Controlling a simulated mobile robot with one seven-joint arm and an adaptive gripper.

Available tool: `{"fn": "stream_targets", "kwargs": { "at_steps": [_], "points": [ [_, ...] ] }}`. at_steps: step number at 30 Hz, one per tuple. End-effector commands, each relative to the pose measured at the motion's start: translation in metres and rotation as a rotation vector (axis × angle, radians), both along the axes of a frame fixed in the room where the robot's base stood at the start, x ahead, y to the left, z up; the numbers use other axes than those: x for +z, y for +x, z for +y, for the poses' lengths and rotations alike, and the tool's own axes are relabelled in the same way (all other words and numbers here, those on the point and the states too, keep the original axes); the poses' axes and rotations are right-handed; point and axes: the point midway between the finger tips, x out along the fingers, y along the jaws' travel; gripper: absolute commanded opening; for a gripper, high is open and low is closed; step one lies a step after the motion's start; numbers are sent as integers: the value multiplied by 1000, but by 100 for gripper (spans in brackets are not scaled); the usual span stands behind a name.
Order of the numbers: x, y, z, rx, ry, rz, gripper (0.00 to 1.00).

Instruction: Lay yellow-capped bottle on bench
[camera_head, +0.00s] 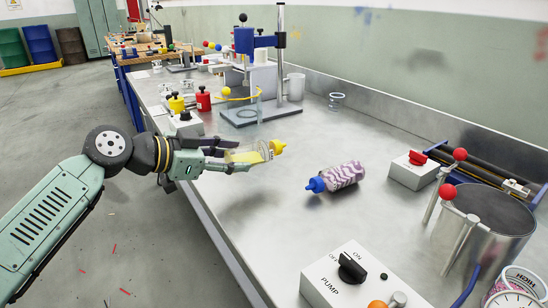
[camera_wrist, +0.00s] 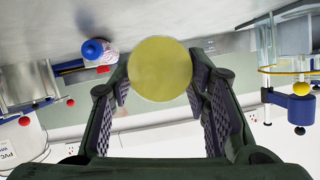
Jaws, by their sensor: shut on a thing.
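In the wrist view a round yellow end of the bottle (camera_wrist: 160,69) sits between the fingers (camera_wrist: 160,100).
A blue-capped bottle with a purple wavy pattern (camera_head: 342,177) lies on the bench to the right. A PUMP switch box (camera_head: 345,275) stands in front, a metal pot (camera_head: 480,225) at right. A stand with a grey base (camera_head: 258,112) is behind. Bare bench lies between.

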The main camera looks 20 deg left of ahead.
Motion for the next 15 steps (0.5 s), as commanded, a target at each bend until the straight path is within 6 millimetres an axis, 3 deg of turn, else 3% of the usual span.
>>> {"fn": "stream_targets", "kwargs": {
  "at_steps": [9, 15],
  "points": [
    [-4, 83, -27, -4, -3, 0, 13],
    [-9, 113, -35, -1, -2, 0, 13]
  ]
}}
